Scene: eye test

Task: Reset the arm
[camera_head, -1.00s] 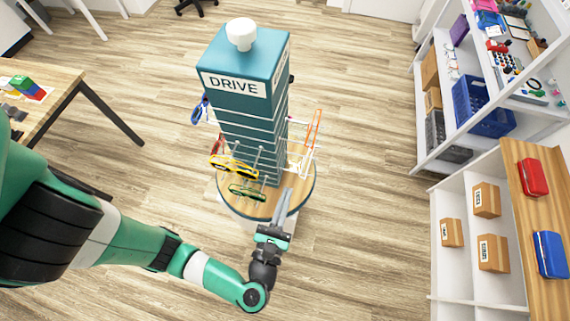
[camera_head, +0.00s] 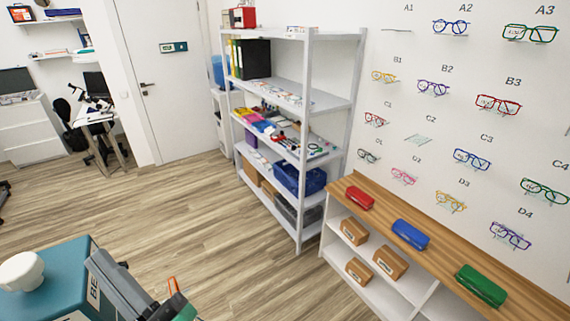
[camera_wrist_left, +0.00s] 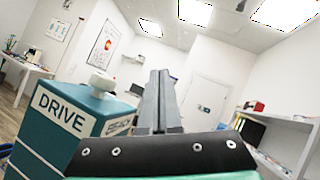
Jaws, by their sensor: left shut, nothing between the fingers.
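My left gripper (camera_head: 98,260) shows at the bottom left of the head view, in front of the teal display tower (camera_head: 60,262) with a white knob on top. Its two grey fingers are closed together with nothing between them. In the left wrist view the gripper (camera_wrist_left: 159,73) points upward, fingers together, and the tower (camera_wrist_left: 62,118) with the word DRIVE stands to its left. Whether the fingers touch the tower cannot be told. My right gripper is in neither view.
Eyeglasses in labelled rows hang on the white wall (camera_head: 420,60). A wooden-topped cabinet (camera_head: 445,255) carries red, blue and green cases. A metal shelf (camera_head: 308,150) holds a blue crate (camera_head: 300,178). The wooden floor (camera_head: 170,215) between is clear.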

